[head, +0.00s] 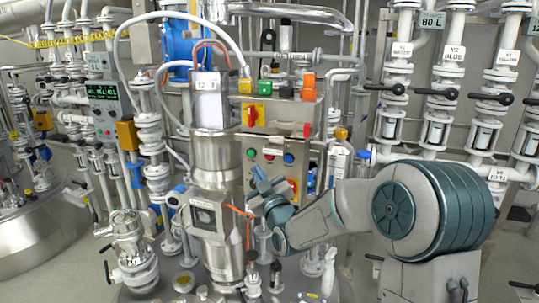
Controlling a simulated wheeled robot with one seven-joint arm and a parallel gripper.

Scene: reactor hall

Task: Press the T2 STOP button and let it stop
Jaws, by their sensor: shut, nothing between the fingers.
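A grey control panel (278,146) stands right of a steel column in the head view. It carries a green button (251,153), a blue button (288,158) and a small red and yellow control (292,185) lower down. No STOP lettering is readable, so I cannot tell which is the T2 STOP button. My gripper (257,176) is shut and empty, in front of the panel's lower left part, below the green button. It covers part of the panel. I cannot tell whether it touches anything.
The steel column (217,160) stands close left of my gripper. A grey box with a yellow and red switch (250,115) sits above the panel. A steel bottle (339,160) stands to the right. Valves and pipes (397,90) fill the back right.

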